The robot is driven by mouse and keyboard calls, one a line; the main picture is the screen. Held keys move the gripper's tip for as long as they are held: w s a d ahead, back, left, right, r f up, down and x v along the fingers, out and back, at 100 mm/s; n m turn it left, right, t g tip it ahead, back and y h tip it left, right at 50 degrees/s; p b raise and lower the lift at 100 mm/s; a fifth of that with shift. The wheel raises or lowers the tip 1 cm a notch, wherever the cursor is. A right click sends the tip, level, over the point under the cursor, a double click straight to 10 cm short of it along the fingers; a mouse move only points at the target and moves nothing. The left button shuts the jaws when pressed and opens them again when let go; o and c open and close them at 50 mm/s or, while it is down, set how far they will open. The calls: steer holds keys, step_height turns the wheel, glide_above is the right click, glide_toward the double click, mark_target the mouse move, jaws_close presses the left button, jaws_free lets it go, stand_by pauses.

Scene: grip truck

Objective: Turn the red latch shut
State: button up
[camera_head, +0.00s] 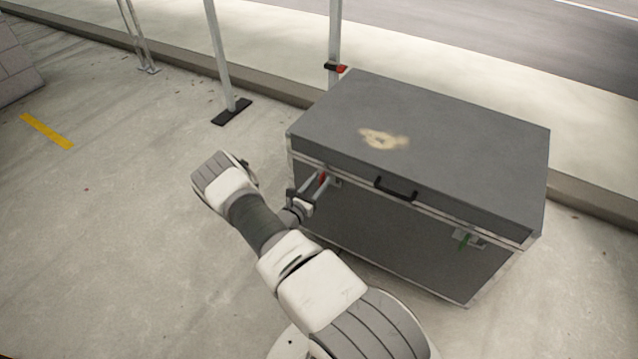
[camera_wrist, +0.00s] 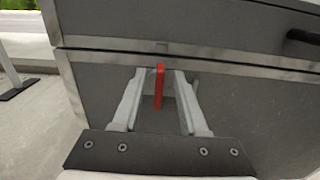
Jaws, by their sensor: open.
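The red latch (camera_wrist: 159,87) is on the front of a grey case (camera_head: 400,225), just below the lid seam near the left corner. In the wrist view it stands upright between the two fingers of my gripper (camera_wrist: 162,78). The fingers are open, one on each side of the latch, with a visible gap to each. In the head view the red latch (camera_head: 322,177) shows as a small patch at the tips of my gripper (camera_head: 318,182). A green latch (camera_head: 464,241) sits on the right part of the same front face.
The lid (camera_head: 450,125) is down, with a black handle (camera_head: 396,189) at its front between the latches. Metal posts with dark feet (camera_head: 232,111) stand behind and left of the case. Open concrete floor (camera_head: 110,230) lies to the left.

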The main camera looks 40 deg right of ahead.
steer(key=shift+w+d, duration=0.1)
jaws_close()
steer(key=shift+n, duration=0.3)
steer(key=shift+w+a+f+n+b, duration=0.2)
steer(key=shift+n+b, duration=0.6)
steer(key=shift+n, duration=2.1)
steer(key=shift+w+f+n+b, duration=0.3)
steer(key=shift+n+b, duration=0.55)
steer(key=shift+n, duration=2.05)
steer(key=shift+w+a+f+n+b, duration=0.1)
steer(key=shift+f+n+b, duration=0.45)
steer(key=shift+n, duration=2.35)
steer(key=shift+r, duration=0.25)
